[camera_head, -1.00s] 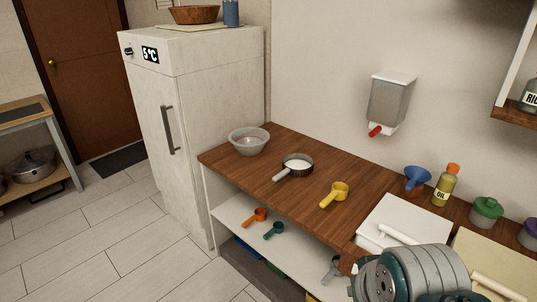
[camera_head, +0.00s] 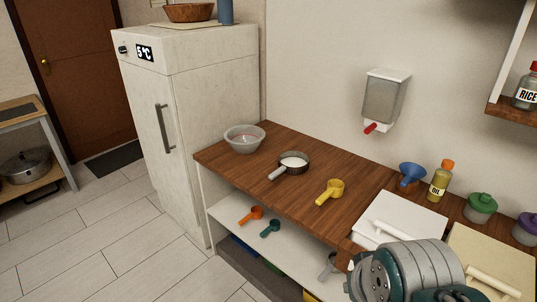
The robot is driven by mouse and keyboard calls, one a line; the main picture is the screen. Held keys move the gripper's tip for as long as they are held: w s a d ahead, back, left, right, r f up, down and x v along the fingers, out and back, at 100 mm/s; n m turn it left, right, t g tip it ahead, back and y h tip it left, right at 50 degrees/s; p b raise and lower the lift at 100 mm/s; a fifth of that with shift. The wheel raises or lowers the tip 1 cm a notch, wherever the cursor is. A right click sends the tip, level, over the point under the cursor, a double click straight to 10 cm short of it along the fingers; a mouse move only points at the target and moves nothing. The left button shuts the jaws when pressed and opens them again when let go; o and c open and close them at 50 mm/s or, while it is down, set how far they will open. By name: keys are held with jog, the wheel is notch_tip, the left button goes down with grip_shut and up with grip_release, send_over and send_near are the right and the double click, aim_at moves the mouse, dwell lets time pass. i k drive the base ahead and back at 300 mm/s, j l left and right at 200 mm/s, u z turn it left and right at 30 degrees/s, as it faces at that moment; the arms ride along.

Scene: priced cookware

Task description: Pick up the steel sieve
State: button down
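A round pan-shaped utensil (camera_head: 293,162) with a dark rim, pale inside and a light grey handle lies on the wooden counter (camera_head: 240,172). It looks like the steel sieve, but mesh cannot be made out at this size. Its handle points toward the lower left. My arm shows at the lower right, over the front of the counter and well to the right of the utensil. My gripper's fingers are not in view.
A blue funnel (camera_head: 411,176), an oil bottle (camera_head: 440,181) and lidded jars stand farther right. Orange (camera_head: 251,215) and teal scoops (camera_head: 270,228) lie on the shelf below.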

aim_at(291, 163)
jog(key=z, duration=0.45)
jog(key=i+j+z, duration=0.25)
jog(key=j+z, duration=0.2)
jog(key=j, duration=0.15)
jog(key=i+j+z, duration=0.25)
jog(key=j+z, duration=0.2)
jog(key=j, duration=0.25)
jog(key=i+j, duration=0.1)
jog(key=j, duration=0.4)
jog(key=i+j+z, duration=0.1)
jog(key=j, duration=0.4)
jog(key=i+j, duration=0.1)
jog(key=j, duration=0.9)
jog(key=i+z, duration=0.05)
jog(key=i, duration=0.05)
